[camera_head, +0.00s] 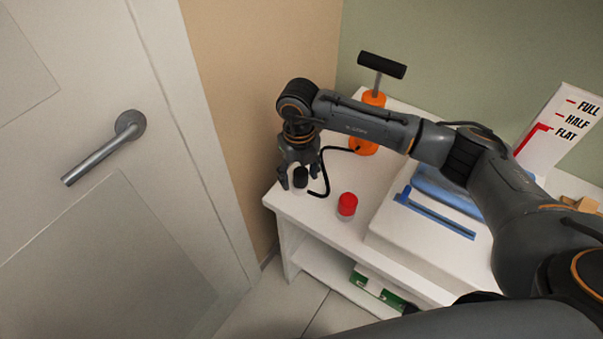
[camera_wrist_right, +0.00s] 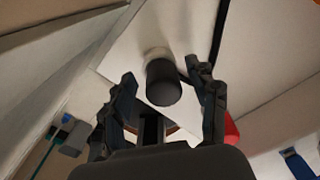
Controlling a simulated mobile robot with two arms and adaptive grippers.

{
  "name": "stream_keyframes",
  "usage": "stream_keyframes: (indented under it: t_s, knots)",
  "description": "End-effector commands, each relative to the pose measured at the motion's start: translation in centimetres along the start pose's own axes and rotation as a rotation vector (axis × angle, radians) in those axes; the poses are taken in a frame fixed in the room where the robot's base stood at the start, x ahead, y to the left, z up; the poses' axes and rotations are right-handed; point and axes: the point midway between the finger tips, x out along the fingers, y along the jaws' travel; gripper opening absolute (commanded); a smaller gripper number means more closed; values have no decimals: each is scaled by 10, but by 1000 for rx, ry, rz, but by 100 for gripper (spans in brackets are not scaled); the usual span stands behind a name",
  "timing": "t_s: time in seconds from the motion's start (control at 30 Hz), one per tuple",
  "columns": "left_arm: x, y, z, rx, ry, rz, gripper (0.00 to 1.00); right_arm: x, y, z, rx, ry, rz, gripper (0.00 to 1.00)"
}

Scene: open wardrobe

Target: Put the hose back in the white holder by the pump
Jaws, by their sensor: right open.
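The orange pump (camera_head: 366,143) with a black T-handle stands at the back of the white table. Its thin black hose (camera_head: 324,172) bends down toward my right gripper (camera_head: 296,184); the hose also shows in the wrist view (camera_wrist_right: 218,32). A short black cylinder (camera_wrist_right: 163,84), seemingly the hose's end piece, stands over a small white piece (camera_wrist_right: 155,52), probably the holder. My right gripper (camera_wrist_right: 160,100) is open, pointing down, its fingers on either side of the cylinder. I cannot tell whether the cylinder sits in the white piece. My left gripper is out of view.
A red-topped small container (camera_head: 347,205) stands right of the gripper. A white box (camera_head: 400,237) with blue items is farther right, and a FULL/HALF/FLAT gauge board (camera_head: 562,127) stands behind. The table's left edge and the wall are close to the gripper.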

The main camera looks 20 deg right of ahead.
Motion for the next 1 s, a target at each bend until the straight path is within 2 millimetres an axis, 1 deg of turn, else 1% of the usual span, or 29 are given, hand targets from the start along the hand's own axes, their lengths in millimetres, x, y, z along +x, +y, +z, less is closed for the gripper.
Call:
stream_keyframes:
  t_s: [0.03, 0.17, 0.4, 0.5, 0.6, 0.73, 1.0]
  knots:
    - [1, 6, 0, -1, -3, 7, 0, -1, 0, 0, 0, -1, 1, 59]
    - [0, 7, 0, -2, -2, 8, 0, -12, 0, 1, 0, -4, 1, 59]
    - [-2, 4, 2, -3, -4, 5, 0, -50, -1, 1, 1, -4, 2, 59]
    - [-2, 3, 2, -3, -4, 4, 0, -63, -1, 0, 0, -4, 1, 59]
    - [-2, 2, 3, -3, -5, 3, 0, -73, -2, 0, 1, -2, 1, 59]
    - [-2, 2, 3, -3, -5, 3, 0, -79, -2, 0, 2, -2, 1, 59]
    - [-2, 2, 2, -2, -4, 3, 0, -80, -2, -1, 1, 0, 1, 59]
